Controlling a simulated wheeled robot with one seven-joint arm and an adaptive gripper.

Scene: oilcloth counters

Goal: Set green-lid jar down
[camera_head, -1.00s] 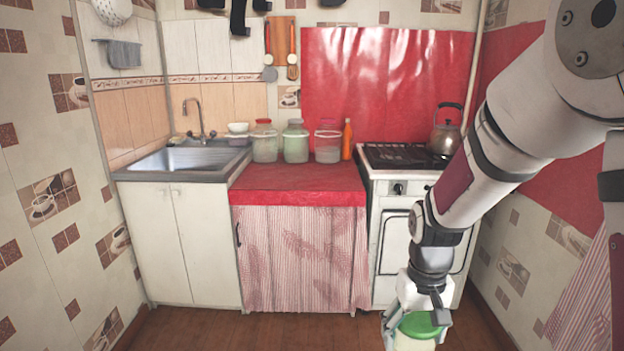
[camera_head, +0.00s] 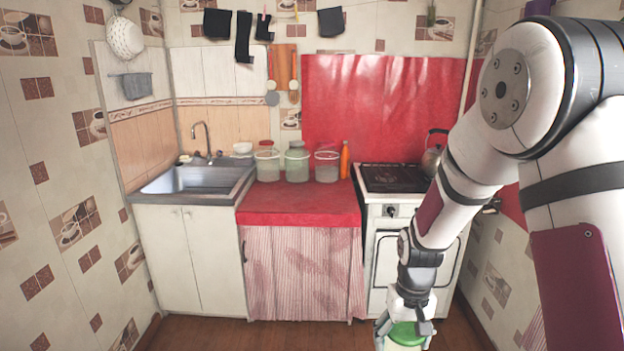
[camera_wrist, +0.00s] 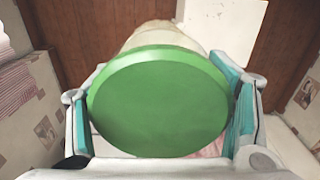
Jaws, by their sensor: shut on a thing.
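The green-lid jar (camera_head: 404,339) is at the bottom of the head view, low in front of the stove. My gripper (camera_head: 403,328) is shut on it, pointing down, with a finger on each side. In the wrist view the round green lid (camera_wrist: 158,101) fills the middle, between the two teal-padded fingers of my gripper (camera_wrist: 165,108). The jar's pale body (camera_wrist: 165,36) shows beyond the lid. The jar's lower part is cut off in the head view.
The red oilcloth counter (camera_head: 300,205) has a bare front. Several jars (camera_head: 297,163) and an orange bottle (camera_head: 345,158) line its back. A sink (camera_head: 195,180) is left. The stove (camera_head: 410,210) is right, bearing a kettle (camera_head: 433,158). Wooden floor lies in front.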

